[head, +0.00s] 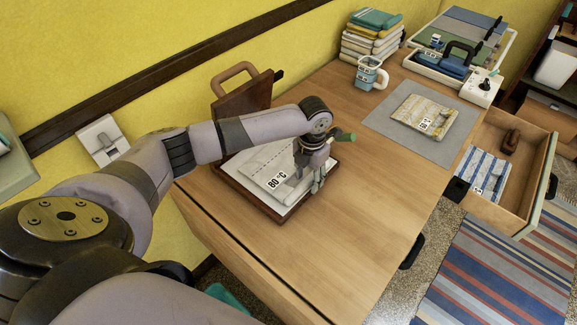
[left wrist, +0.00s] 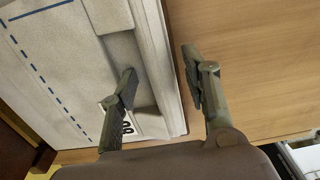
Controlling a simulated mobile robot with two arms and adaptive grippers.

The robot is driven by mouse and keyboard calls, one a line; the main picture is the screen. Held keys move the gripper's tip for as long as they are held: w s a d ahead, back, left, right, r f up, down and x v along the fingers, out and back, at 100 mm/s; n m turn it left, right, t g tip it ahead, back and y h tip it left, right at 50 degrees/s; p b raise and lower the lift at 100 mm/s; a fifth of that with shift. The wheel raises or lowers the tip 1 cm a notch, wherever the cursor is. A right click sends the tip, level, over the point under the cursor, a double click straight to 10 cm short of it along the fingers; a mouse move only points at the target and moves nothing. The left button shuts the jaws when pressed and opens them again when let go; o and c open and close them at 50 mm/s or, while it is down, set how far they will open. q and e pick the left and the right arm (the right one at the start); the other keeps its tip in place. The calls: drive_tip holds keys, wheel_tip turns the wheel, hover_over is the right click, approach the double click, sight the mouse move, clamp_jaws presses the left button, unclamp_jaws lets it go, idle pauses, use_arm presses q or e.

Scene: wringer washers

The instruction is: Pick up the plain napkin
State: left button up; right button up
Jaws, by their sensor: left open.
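A plain, pale grey folded napkin (head: 262,172) with an "80 °C" tag lies on the white pad of an open wooden press (head: 236,186) on the table. In the left wrist view, the pale napkin (left wrist: 120,55) and part of its tag show beside the pad's raised edge. My left gripper (head: 310,180) points down at the right side of the press and is open with nothing between its fingers. In the left wrist view the left gripper (left wrist: 160,65) has one finger over the napkin and the other beyond the press edge, over bare wood. My right gripper is not in view.
A patterned napkin (head: 421,115) lies on a grey mat (head: 385,125). A striped napkin (head: 482,172) is in the open drawer (head: 518,205). A mug (head: 369,74), a stack of folded cloths (head: 371,42) and a machine (head: 455,66) stand behind. The table front is clear.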

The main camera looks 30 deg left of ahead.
use_arm(q)
drive_tip(key=shift+c, duration=0.3)
clamp_jaws()
idle(0.3)
